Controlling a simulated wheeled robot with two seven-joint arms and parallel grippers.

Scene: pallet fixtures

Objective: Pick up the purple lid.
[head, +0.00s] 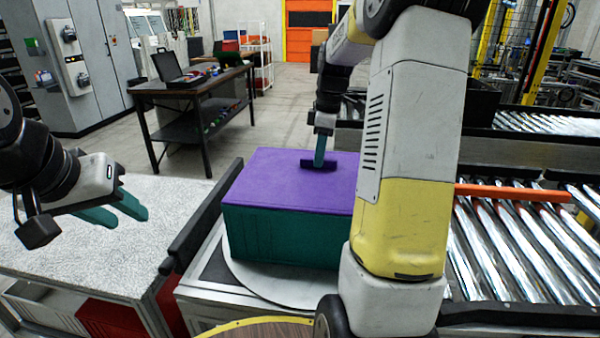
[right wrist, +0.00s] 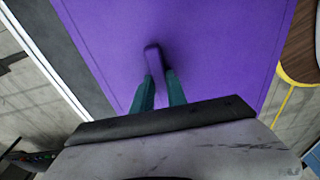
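The purple lid (head: 275,180) lies flat on a teal box (head: 280,235), with a raised dark purple handle (head: 309,164) on its top. The lid fills most of the right wrist view (right wrist: 215,50). There, the handle (right wrist: 153,58) stands between the two teal fingers of my right gripper (right wrist: 160,78), which appear to touch it on both sides. In the head view, my right gripper (head: 320,152) reaches down onto the handle from above. My left gripper (head: 130,212) is open and empty, over the pale table at the left.
The box stands on a round plate (head: 250,283) beside a roller conveyor (head: 510,250) at the right. A black rail (head: 200,222) runs between the box and the speckled table (head: 160,190). My right arm hides the box's right side.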

